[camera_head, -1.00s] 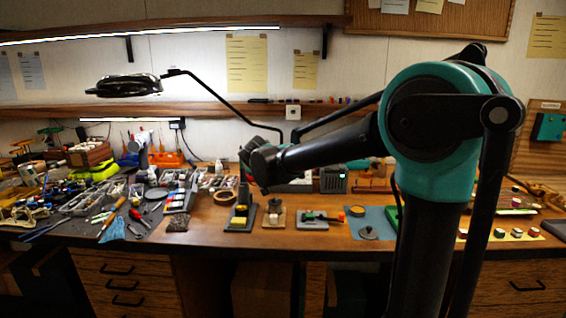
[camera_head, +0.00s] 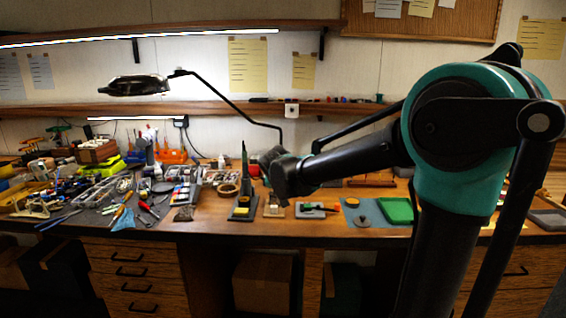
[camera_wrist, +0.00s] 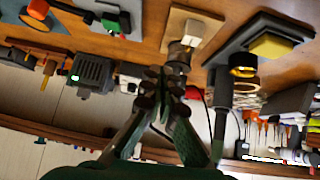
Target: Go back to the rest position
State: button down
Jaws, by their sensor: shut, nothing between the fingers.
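My gripper (camera_wrist: 162,78) shows in the wrist view with its fingers drawn together and nothing between them. Beyond its tips lies a small wooden plate (camera_wrist: 188,22) with a grey and white part on it. A dark stand (camera_wrist: 240,38) with a yellow block (camera_wrist: 271,46) is to the right of the tips. In the head view my arm reaches left from the teal elbow, and its dark wrist end (camera_head: 286,174) is in front of the workbench. The fingers cannot be made out there. No marked rest position shows.
The wooden workbench (camera_head: 290,232) runs across the view, crowded with tools on the left. A blue mat (camera_head: 374,217) and green tray (camera_head: 397,211) lie near my arm. A lamp (camera_head: 137,85) and shelf (camera_head: 215,108) are behind. The drawers (camera_head: 131,271) face me.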

jog(key=shift+g, duration=0.9)
jog(key=s+d+f, duration=0.2)
jog(key=d, duration=0.1)
jog(key=s+d+f, duration=0.2)
jog(key=s+d, duration=0.1)
jog(key=s+d+f, duration=0.2)
jog(key=d, duration=0.2)
jog(key=shift+s, duration=0.25)
jog(key=s+d+f+g, duration=0.1)
jog(key=s+d+f, duration=0.2)
jog(key=s, duration=0.4)
jog(key=s+d+f+g, duration=0.1)
jog(key=s+d+f, duration=0.2)
jog(key=s+f, duration=0.2)
jog(key=s+d+f+g+y, duration=0.1)
jog(key=s+d+f, duration=0.2)
jog(key=s, duration=0.6)
notch_tip(320, 180, down, 2)
jog(key=shift+s+f+n, duration=0.1)
jog(key=shift+s+n, duration=0.2)
jog(key=shift+s, duration=0.05)
jog(key=c, duration=2.3)
grip_release()
